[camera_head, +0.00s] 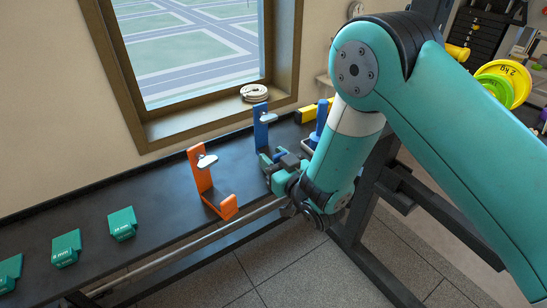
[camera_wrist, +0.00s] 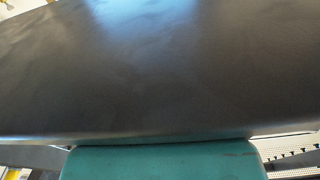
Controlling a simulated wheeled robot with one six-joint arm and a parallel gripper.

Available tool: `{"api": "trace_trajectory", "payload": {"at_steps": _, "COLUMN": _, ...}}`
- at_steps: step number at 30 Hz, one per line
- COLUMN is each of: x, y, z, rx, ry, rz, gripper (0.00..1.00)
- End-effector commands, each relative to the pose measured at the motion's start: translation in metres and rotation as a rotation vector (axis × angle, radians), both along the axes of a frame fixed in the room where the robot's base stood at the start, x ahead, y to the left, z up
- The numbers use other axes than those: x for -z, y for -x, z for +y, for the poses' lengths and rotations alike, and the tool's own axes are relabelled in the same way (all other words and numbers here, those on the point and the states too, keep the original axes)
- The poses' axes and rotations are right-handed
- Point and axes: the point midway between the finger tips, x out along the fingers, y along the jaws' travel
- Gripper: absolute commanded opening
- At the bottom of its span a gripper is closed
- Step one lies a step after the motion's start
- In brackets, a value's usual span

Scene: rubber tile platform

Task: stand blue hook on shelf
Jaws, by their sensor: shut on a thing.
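The blue hook (camera_head: 261,127) stands upright on the dark shelf in the head view, with a pale piece near its top. My gripper (camera_head: 272,161) is at its lower part and is shut on it. The fingers and my arm hide the hook's foot, so I cannot tell whether it touches the shelf. The dark shelf (camera_head: 150,191) runs along the wall under the window. The wrist view shows mostly a dark smooth surface (camera_wrist: 160,75); neither the hook nor the fingertips can be made out there.
An orange hook (camera_head: 201,171) stands on the shelf left of the blue one. Several teal boxes, one of them here (camera_head: 122,223), lie further left. A coiled white rope (camera_head: 254,92) rests on the window sill. Yellow and blue items stand behind my gripper. Shelf between orange hook and boxes is clear.

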Motion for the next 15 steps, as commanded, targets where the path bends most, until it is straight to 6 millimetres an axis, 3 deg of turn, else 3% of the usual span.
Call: {"api": "trace_trajectory", "payload": {"at_steps": 15, "x": 0.0024, "y": -0.0006, "z": 0.0004, "rx": 0.0, "ry": -0.003, "rz": -0.005, "gripper": 0.0}}
